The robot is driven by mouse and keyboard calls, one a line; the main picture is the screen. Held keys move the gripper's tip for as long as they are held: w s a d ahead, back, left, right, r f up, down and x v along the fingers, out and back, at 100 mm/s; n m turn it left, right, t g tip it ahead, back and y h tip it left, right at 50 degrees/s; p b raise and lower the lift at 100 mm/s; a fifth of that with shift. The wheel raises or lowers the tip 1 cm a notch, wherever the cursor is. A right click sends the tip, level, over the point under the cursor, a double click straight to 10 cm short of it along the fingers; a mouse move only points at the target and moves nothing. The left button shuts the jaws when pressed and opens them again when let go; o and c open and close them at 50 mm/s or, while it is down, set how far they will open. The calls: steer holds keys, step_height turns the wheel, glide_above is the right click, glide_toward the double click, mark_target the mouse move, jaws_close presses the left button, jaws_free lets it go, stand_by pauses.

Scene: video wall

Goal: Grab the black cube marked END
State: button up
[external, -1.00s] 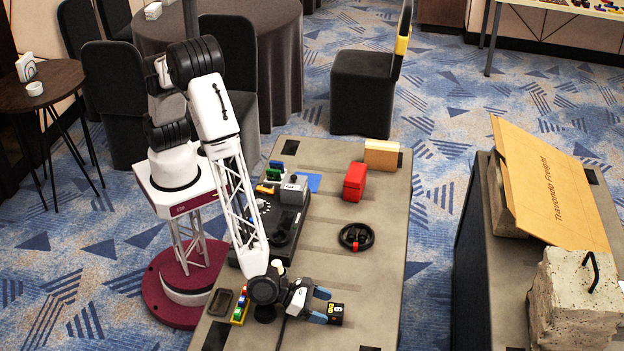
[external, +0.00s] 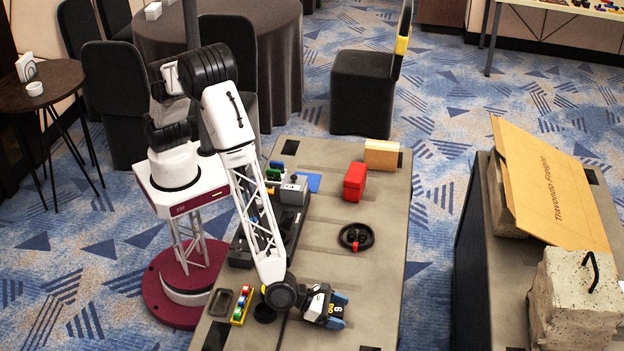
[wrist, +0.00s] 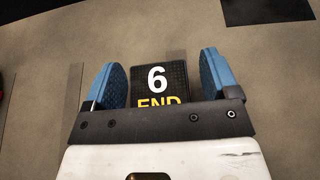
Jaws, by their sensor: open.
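The black cube (wrist: 158,82) lies on the table with a white 6 and yellow END on its top. In the wrist view it sits between the two blue fingers of my gripper (wrist: 158,80), with a gap on each side. The lower part of its marking is hidden behind the gripper's dark bar. In the external view my gripper (external: 338,311) is low at the table's near end, and the cube (external: 335,311) shows only partly between the fingers. My gripper is open.
On the grey table (external: 375,270) are a black ring-shaped object (external: 356,237), a red box (external: 355,181) and a tan block (external: 381,155). A yellow tray with coloured pieces (external: 242,306) lies left of my gripper. Table right of the cube is clear.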

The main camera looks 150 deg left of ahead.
mark_target(339, 309)
stand_by(0.4)
steer(key=c, duration=1)
steer(key=shift+c, duration=0.2)
steer(key=shift+r, duration=0.2)
steer(key=shift+r, duration=4.8)
